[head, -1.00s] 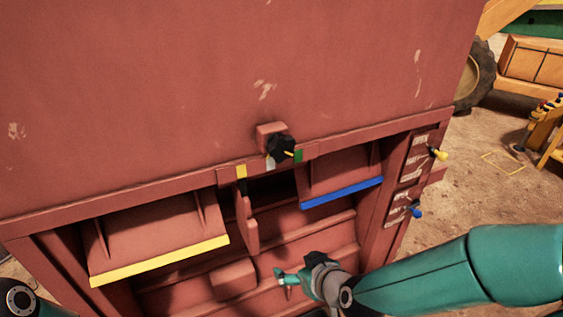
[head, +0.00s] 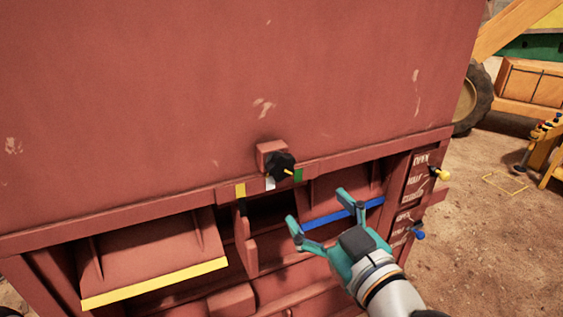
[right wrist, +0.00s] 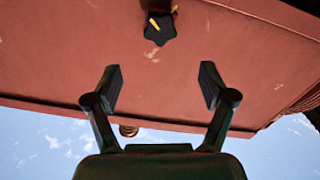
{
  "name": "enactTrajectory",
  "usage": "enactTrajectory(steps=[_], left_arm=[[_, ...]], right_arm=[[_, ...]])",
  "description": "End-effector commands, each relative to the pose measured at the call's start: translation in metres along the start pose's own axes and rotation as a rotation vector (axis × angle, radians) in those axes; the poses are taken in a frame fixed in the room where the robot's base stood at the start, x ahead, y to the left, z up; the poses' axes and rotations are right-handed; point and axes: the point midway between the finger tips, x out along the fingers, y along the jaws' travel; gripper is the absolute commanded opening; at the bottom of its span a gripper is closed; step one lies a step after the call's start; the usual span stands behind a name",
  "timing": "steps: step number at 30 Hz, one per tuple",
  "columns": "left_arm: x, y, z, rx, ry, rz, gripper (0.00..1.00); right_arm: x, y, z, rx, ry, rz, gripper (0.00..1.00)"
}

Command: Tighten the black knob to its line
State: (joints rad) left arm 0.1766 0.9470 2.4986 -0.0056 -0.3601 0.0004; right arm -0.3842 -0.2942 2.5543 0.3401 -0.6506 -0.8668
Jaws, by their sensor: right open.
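The black knob (head: 281,167) sits on a small red block on the front of the red machine, with a yellow pointer line on its face. In the head view the pointer aims right, toward a green mark (head: 298,175); a white mark (head: 270,184) lies just below the knob. The knob also shows at the top of the right wrist view (right wrist: 160,27), ahead of the fingers. My right gripper (head: 318,210) is open and empty, below and right of the knob and apart from it. My left gripper is out of view.
A yellow-edged flap (head: 155,260) and a blue-edged flap (head: 342,215) flank a dark opening below the knob. A yellow-tipped lever (head: 444,174) and a blue-tipped lever (head: 418,234) stick out at the right. The panel above the knob is clear.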

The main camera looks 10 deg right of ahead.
Motion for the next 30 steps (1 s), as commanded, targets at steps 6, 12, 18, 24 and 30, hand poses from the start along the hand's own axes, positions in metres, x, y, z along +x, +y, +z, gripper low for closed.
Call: enactTrajectory(steps=[6,12,18,24,30], left_arm=[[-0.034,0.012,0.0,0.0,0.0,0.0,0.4],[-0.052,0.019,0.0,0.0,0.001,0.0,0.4],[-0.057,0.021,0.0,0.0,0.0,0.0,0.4],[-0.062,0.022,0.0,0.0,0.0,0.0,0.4],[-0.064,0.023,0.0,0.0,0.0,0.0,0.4]], right_arm=[[0.032,0.001,-0.005,-0.001,-0.007,-0.002,0.82],[0.059,0.0,-0.002,0.002,-0.003,-0.003,0.82],[0.099,0.0,-0.001,0.003,-0.002,-0.002,0.82],[0.125,0.0,-0.001,0.002,0.001,-0.002,0.82],[0.134,0.0,-0.001,0.003,0.001,-0.001,0.82]])
